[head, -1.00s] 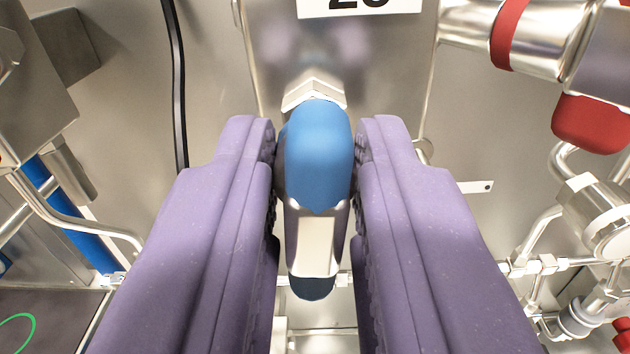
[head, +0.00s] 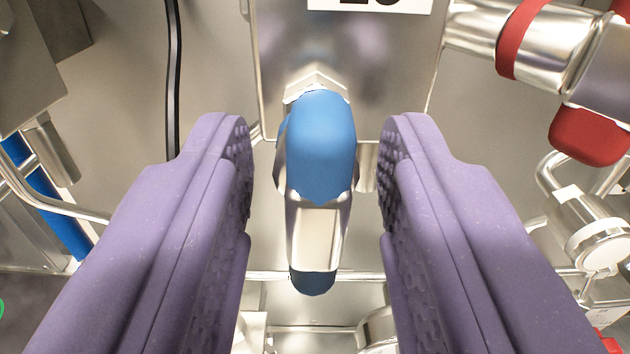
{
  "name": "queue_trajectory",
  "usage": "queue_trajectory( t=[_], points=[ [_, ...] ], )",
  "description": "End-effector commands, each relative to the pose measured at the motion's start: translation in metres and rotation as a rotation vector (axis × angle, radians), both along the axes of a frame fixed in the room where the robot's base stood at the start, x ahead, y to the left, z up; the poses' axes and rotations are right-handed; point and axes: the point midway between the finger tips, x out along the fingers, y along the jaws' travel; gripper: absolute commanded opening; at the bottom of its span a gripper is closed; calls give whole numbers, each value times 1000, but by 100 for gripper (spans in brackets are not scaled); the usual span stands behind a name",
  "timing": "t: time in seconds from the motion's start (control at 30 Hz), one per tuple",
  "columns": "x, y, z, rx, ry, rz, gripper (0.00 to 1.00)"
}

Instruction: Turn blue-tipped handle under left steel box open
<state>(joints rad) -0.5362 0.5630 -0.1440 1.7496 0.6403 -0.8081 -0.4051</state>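The blue-tipped handle (head: 318,145) is in the middle of the head view, with its rounded blue end toward me and a bare metal part below it. It sits under the steel box (head: 345,60), whose lower part shows at the top with a cut-off number label (head: 370,4). My gripper (head: 316,135) has its two purple padded fingers on either side of the handle. The fingers are open, with a clear gap between each pad and the handle. The handle's far end and pivot are mostly hidden behind the blue tip.
A metal pipe with a red band (head: 518,40) and a red knob (head: 588,135) stand at the upper right. A black cable (head: 173,80) hangs left of the box. A blue bar (head: 50,205) and thin tubing (head: 60,210) lie at the left.

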Motion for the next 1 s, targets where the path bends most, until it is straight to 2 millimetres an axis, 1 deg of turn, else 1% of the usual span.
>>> queue_trajectory(
  t=[0.07,0.17,0.27,0.4,0.5,0.6,0.7,1.0],
  points=[
    [0,0,1,0,-1,0,38],
    [-6,1,1,1,-2,1,38],
    [-22,2,1,1,0,2,38],
    [-50,3,0,0,0,3,38],
    [-65,3,0,1,0,1,38],
    [-75,3,0,1,0,1,38],
    [-78,3,0,0,0,0,38],
    [-78,3,0,0,0,0,38]
  ],
)
